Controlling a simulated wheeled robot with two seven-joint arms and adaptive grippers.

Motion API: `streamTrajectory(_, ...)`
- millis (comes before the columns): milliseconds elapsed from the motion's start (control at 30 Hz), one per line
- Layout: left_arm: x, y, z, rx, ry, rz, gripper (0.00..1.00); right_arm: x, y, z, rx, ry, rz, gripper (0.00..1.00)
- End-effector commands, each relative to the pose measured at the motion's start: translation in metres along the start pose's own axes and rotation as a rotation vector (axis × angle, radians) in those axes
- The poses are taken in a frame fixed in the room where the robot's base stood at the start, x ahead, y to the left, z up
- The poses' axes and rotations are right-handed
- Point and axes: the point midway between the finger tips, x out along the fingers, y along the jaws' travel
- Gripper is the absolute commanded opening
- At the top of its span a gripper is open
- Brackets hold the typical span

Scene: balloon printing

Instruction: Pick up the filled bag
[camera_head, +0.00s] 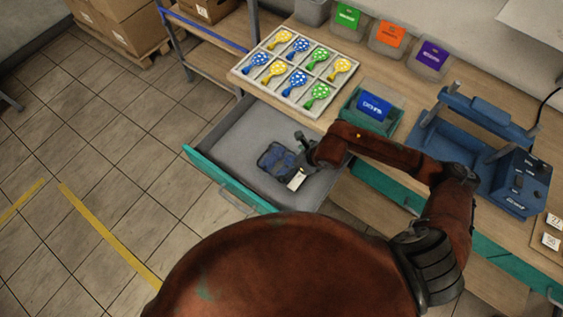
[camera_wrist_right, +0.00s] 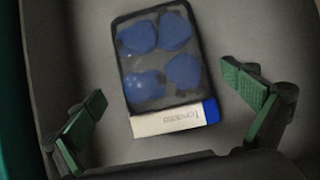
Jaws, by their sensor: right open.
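The filled bag (camera_head: 277,160) is dark and clear-fronted, with several blue balloons inside and a pale label at its near end. It lies flat in the open grey drawer (camera_head: 238,135). My right gripper (camera_head: 303,150) is over the drawer, just right of the bag. In the right wrist view the bag (camera_wrist_right: 162,62) lies ahead of and between the open green-padded fingers (camera_wrist_right: 165,115), its label end nearest me. The fingers are apart from the bag and hold nothing. My left gripper is not in view.
The drawer's teal front (camera_head: 225,178) and side walls surround the bag. Above it on the bench stand a white tray (camera_head: 262,92) of colored balloons, a teal bin (camera_head: 362,118) with a blue pack, and a blue machine (camera_head: 470,150). Open tiled floor lies left.

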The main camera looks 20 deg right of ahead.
Motion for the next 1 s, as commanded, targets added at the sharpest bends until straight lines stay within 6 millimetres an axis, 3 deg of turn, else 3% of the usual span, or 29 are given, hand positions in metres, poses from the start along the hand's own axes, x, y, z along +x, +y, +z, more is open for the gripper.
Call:
streamTrajectory(300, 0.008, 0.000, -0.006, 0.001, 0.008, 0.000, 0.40, 0.043, -0.002, -0.004, 0.002, 0.001, 0.000, 1.00)
streamTrajectory(600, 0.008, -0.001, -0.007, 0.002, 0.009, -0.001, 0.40, 0.047, -0.003, -0.004, 0.003, 0.001, -0.002, 1.00)
streamTrajectory(1000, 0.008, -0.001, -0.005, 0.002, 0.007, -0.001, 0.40, 0.046, -0.003, -0.004, 0.004, 0.001, -0.002, 0.72)
